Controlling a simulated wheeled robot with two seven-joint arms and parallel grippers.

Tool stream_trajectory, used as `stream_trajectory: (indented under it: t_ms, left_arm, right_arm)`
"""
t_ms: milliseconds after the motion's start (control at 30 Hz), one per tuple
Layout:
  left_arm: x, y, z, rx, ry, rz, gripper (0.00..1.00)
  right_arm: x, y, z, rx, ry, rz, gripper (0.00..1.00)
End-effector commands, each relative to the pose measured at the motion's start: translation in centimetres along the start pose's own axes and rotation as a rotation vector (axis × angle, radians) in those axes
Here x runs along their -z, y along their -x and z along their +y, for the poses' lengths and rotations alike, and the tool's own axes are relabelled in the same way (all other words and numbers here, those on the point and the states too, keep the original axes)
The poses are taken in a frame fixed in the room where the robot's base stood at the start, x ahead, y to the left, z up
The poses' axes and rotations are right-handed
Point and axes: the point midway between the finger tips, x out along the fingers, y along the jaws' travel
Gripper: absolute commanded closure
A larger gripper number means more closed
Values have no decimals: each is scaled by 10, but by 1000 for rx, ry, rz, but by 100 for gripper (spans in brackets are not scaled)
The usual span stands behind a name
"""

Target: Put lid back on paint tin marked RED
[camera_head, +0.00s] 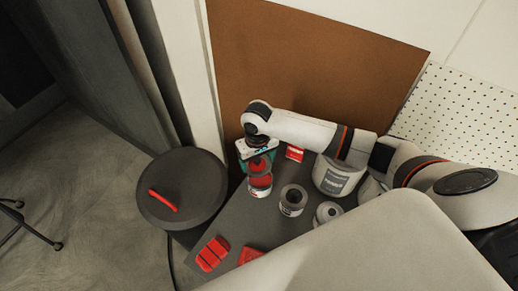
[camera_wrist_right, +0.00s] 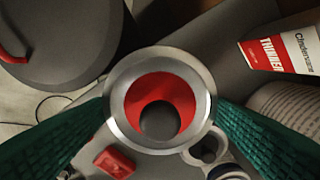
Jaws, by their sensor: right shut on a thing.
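In the head view the paint tin with red on it (camera_head: 261,188) stands on the grey worktop. My right gripper (camera_head: 259,162) is directly above it, pointing down. In the right wrist view the green fingers of my right gripper (camera_wrist_right: 160,108) press the rim from both sides. The lid looks just above the tin; I cannot tell whether they touch. The lid hides the tin in the wrist view. My left gripper is out of view.
An open pale tin (camera_head: 292,210), a smaller one (camera_head: 327,213) and a large grey-white container (camera_head: 333,182) stand to the right. A red-and-white THINNER box (camera_wrist_right: 280,52) lies behind. Red blocks (camera_head: 212,254) lie in front. A dark round stool (camera_head: 190,178) with a red bar stands left.

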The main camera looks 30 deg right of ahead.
Motion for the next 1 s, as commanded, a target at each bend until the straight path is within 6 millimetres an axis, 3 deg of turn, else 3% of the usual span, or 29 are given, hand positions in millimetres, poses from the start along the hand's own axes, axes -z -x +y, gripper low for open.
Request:
stream_trajectory:
  t_ms: [67, 267, 900, 1000]
  left_arm:
    - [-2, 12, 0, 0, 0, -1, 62]
    - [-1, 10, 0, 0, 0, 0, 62]
    - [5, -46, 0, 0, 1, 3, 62]
    - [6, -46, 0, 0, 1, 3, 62]
  right_arm:
    - [0, -4, -5, -2, 4, 3, 44]
    - [-1, -16, -9, -2, 13, -1, 44]
    - [-1, -59, -10, -1, 12, -2, 44]
    - [0, -65, -9, -2, 10, 0, 44]
